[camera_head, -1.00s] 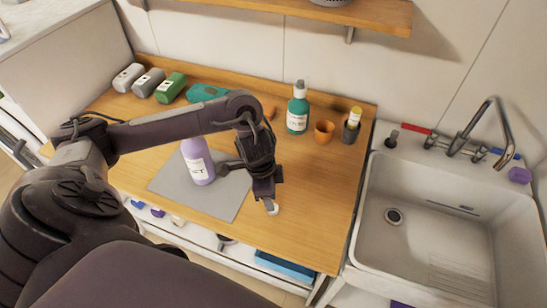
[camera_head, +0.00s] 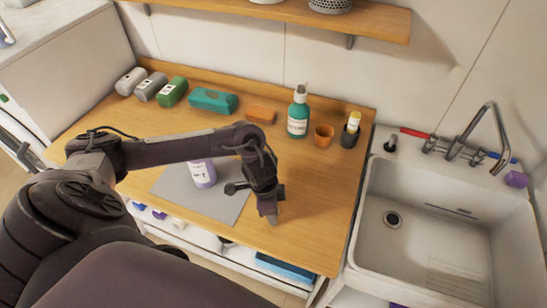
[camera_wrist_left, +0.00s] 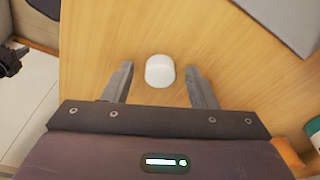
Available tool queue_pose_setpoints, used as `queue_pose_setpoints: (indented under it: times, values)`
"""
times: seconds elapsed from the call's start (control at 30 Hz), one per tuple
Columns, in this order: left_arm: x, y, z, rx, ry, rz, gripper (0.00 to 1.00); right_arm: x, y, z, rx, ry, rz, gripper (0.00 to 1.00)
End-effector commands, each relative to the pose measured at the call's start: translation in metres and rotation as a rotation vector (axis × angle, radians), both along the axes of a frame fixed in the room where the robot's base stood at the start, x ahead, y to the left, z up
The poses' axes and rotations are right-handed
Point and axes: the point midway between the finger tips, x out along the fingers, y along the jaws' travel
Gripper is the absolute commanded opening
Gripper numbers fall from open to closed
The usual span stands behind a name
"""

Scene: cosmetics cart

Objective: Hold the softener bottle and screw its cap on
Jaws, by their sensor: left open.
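The lavender softener bottle (camera_head: 203,174) stands upright on the grey mat (camera_head: 222,207), with its top hidden behind my left arm. My left gripper (camera_head: 271,219) points down over the wood counter, right of the bottle and mat. In the left wrist view, its fingers (camera_wrist_left: 162,90) are open. The white cap (camera_wrist_left: 159,70) lies on the wood between the fingertips, with a gap on each side. The gripper hides the cap in the head view. A dark mechanical part (camera_wrist_left: 10,60) at the left wrist view's left edge may be my right gripper; its fingers are not clear.
A teal pump bottle (camera_head: 297,118), an orange cup (camera_head: 323,136) and a dark holder (camera_head: 350,137) stand at the back right. A teal pack (camera_head: 213,100) and an orange block (camera_head: 262,114) lie behind my arm. The sink (camera_head: 428,220) is right of the counter.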

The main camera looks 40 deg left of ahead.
Motion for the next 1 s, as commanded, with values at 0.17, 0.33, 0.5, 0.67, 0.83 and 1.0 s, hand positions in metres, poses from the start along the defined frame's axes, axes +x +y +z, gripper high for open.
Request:
queue_pose_setpoints:
  times: [0.17, 0.33, 0.5, 0.67, 0.83, 1.0]
  values:
    - [0.0, 0.0, 0.0, 0.0, 0.0, 0.0, 0.46, 0.003, 0.0, 0.0, 0.0, -0.005, 0.0, 0.0]
    - [0.0, 0.0, 0.0, 0.0, 0.0, 0.0, 0.24, 0.004, 0.0, 0.0, 0.0, -0.006, 0.0, 0.0]
    - [0.0, 0.0, 0.0, 0.0, 0.0, 0.0, 0.07, 0.004, 0.0, 0.0, 0.0, -0.006, 0.0, 0.0]
    - [0.0, 0.0, 0.001, 0.0, 0.0, 0.0, 0.06, 0.004, -0.001, 0.0, -0.001, -0.006, 0.0, 0.0]
    - [0.0, 0.0, 0.003, -0.001, -0.001, -0.001, 0.06, 0.004, -0.001, 0.0, -0.001, -0.006, -0.001, 0.0]
    - [0.001, 0.0, 0.016, -0.002, -0.003, -0.001, 0.06, 0.004, -0.001, -0.001, -0.001, -0.006, -0.001, 0.0]
